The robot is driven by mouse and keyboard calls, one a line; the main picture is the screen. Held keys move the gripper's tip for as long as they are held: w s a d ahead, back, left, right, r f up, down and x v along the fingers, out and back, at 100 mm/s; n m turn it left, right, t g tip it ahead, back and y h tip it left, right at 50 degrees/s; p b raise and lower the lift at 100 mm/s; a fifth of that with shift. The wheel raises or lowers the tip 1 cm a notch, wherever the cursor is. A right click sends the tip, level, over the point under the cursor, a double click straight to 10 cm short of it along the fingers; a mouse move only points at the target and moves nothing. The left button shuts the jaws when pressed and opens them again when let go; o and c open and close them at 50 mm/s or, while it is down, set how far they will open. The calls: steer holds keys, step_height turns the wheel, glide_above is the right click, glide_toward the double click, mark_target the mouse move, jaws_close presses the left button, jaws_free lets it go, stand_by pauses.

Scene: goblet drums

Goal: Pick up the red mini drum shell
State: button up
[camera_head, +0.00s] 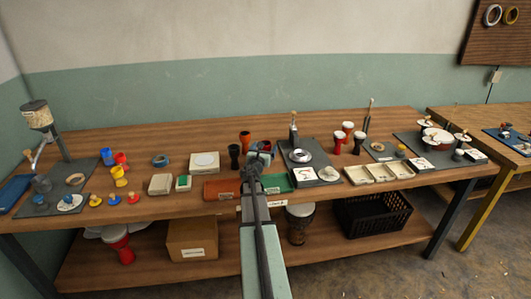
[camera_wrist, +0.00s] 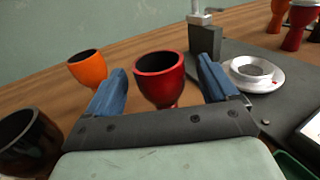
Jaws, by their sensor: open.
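The red mini drum shell (camera_wrist: 160,88) is a glossy goblet with a dark hollow top. It stands upright in the middle of the wrist view. My gripper (camera_wrist: 160,76) is open, with one blue finger to the left of the shell and one to the right in the picture. The shell lies ahead of the gripper's palm, and its lower part is hidden behind the palm. I see no contact between the fingers and the shell. In the head view my gripper (camera_head: 259,152) is over the middle of the table and mostly covers the shell.
An orange shell (camera_wrist: 87,69) stands left of the gripper, and a dark shell (camera_wrist: 28,140) stands nearer at lower left. On the right, a grey mat (camera_wrist: 270,110) holds a post (camera_wrist: 204,43) and a silver round dish (camera_wrist: 256,75).

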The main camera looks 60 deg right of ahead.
steer(key=shift+x, duration=0.95)
steer(key=shift+c, duration=0.3)
steer(key=c, duration=1)
